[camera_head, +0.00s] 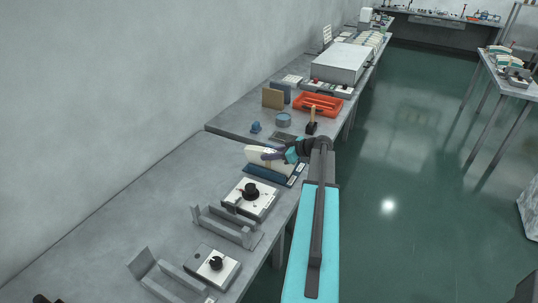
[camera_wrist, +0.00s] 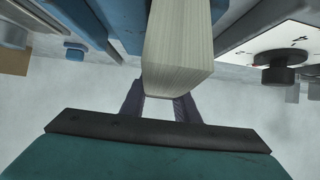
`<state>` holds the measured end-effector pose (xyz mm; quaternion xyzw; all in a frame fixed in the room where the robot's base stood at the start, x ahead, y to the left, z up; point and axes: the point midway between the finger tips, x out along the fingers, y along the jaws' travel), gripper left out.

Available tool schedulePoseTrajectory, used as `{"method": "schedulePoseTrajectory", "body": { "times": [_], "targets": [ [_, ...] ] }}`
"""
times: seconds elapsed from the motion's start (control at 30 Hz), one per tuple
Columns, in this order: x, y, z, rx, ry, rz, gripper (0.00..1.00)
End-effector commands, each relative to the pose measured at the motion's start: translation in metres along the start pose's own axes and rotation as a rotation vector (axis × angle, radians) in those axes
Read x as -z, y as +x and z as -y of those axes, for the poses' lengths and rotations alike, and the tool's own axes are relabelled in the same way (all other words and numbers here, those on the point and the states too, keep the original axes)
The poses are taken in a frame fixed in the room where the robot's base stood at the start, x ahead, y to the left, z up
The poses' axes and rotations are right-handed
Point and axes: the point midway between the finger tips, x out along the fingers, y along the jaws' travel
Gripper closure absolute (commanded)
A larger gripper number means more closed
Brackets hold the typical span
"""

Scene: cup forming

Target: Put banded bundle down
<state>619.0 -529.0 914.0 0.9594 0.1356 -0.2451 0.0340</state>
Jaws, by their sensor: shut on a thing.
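The bundle (camera_head: 280,164) is a cream block of stacked sheets. My gripper (camera_head: 268,156) is shut on it, with the dark fingers on its two sides. In the wrist view the bundle (camera_wrist: 180,50) runs away from my gripper (camera_wrist: 160,106), its near end between the fingertips. The bundle is over or in a blue tray (camera_head: 262,174) on the grey bench; I cannot tell whether it touches the tray. I cannot make out a band.
A white device with a black knob (camera_head: 251,190) stands close in front of the tray. Grey metal brackets (camera_head: 225,225) and a second knobbed device (camera_head: 212,265) lie nearer. Behind are a dark flat plate (camera_head: 283,136), a blue round pot (camera_head: 283,119) and an orange tray (camera_head: 318,104).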

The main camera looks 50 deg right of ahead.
Motion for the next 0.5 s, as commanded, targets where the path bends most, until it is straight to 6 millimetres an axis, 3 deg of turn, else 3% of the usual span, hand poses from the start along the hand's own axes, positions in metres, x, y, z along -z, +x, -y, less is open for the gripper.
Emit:
{"method": "schedulePoseTrajectory", "body": {
  "times": [0.33, 0.37, 0.43, 0.5],
  "targets": [
    [-0.0005, 0.0008, -0.0001, -0.001, -0.001, -0.003, 1.00],
    [-0.0010, 0.0007, 0.0000, 0.000, -0.001, 0.000, 0.67],
    [-0.0008, 0.0006, 0.0000, 0.000, -0.001, 0.000, 0.55],
    [-0.0008, 0.0006, 0.0000, 0.000, 0.000, 0.000, 0.53]
  ]
}}
